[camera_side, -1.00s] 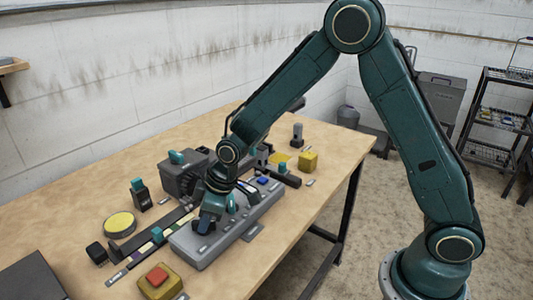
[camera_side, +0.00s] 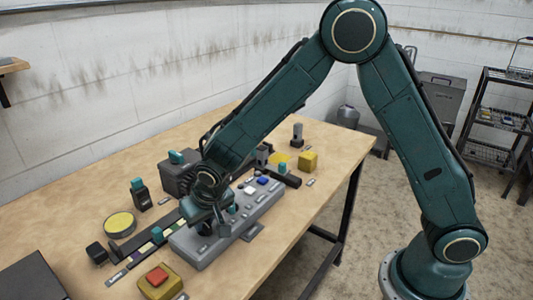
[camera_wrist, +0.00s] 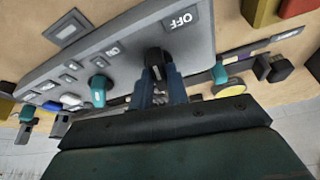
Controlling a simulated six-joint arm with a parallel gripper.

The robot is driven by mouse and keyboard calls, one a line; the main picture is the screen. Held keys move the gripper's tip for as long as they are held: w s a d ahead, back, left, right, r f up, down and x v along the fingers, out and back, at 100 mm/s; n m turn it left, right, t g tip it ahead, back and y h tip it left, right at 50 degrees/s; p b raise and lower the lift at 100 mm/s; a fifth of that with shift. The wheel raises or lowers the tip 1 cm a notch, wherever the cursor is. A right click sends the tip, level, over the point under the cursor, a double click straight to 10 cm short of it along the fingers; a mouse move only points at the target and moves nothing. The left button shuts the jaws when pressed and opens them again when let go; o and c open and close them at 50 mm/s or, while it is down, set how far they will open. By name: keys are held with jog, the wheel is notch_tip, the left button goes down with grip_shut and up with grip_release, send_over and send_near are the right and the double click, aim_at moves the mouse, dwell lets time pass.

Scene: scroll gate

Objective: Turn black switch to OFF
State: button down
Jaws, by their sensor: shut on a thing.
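The grey switch panel (camera_side: 192,250) lies on the wooden table, with several small switches and buttons along it. In the wrist view the panel (camera_wrist: 130,33) carries an OFF label at its right end. The black switch (camera_wrist: 154,57) stands beside that label, and its upper end shows between my fingers. My gripper (camera_wrist: 160,76) is shut on the black switch. In the side view my gripper (camera_side: 206,228) is at the panel's near left end and hides the switch. A teal knob (camera_wrist: 99,86) stands farther along the panel.
A yellow block with a red button (camera_side: 158,280) sits left of the panel. A dark slider strip (camera_side: 150,245) runs along its far side, with a yellow round pad (camera_side: 120,223) beyond. A dark grey box (camera_side: 178,180) and yellow cube (camera_side: 308,161) stand farther back.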

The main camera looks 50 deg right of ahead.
jog(key=m+h, duration=0.1)
jog(key=m, duration=0.2)
jog(key=m+g+h, duration=0.1)
jog(key=m, duration=0.2)
jog(key=shift+a+m, duration=0.2)
jog(key=shift+m, duration=0.2)
jog(key=c, duration=1.4)
grip_release()
jog(key=shift+o, duration=0.2)
jog(key=shift+r, duration=0.1)
jog(key=v, duration=1.3)
jog(key=shift+a+r, duration=0.25)
jog(key=shift+w+d+r, duration=0.1)
jog(key=shift+d, duration=0.05)
